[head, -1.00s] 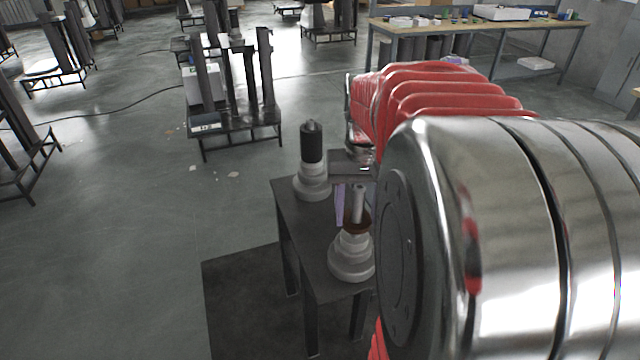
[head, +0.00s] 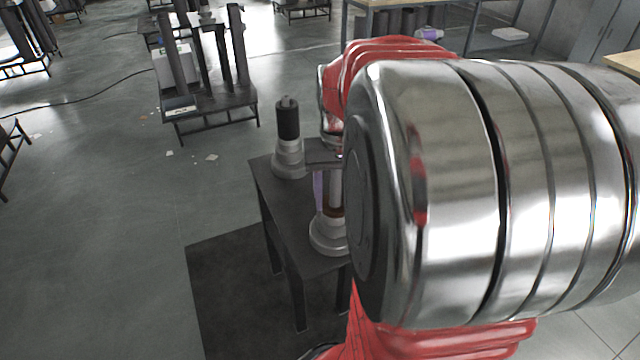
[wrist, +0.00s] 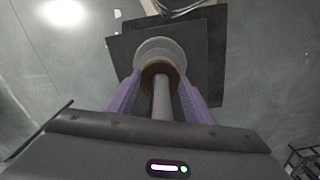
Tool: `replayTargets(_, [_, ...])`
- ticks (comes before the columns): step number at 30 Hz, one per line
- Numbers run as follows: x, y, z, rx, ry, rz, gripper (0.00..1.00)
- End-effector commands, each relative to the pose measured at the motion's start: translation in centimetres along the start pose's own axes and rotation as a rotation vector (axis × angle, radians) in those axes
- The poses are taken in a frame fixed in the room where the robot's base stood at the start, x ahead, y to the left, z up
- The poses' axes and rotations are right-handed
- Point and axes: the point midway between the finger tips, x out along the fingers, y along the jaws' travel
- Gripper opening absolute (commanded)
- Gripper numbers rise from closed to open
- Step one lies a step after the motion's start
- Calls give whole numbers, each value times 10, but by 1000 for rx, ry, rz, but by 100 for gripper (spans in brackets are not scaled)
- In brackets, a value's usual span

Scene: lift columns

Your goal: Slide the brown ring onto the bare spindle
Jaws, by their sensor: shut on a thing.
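The brown ring (wrist: 162,70) is around the light grey spindle (wrist: 161,100) in the wrist view, low down near its pale stepped base (wrist: 158,48). In the head view the ring (head: 333,211) shows just above the base (head: 326,238), partly hidden by my arm. My gripper (wrist: 161,88) has purple fingers on both sides of the spindle and is shut on the ring. One finger shows left of the spindle (head: 336,185) in the head view. I cannot tell whether the ring touches the base.
A second column with a black sleeve (head: 288,122) stands behind on the same dark table (head: 270,190). My large arm link hides the table's right side. Racks of dark columns (head: 205,85) stand farther back.

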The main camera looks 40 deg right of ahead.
Motion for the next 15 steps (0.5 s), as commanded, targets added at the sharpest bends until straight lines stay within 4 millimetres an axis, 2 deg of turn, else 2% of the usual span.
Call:
replayTargets(4, [1, 0, 1, 0, -3, 0, 23])
replayTargets(5, [1, 0, 1, 0, -3, 0, 49])
replayTargets(13, [2, 0, 1, 0, -5, 0, 68])
replayTargets(15, [2, 0, 1, 0, -5, 0, 69])
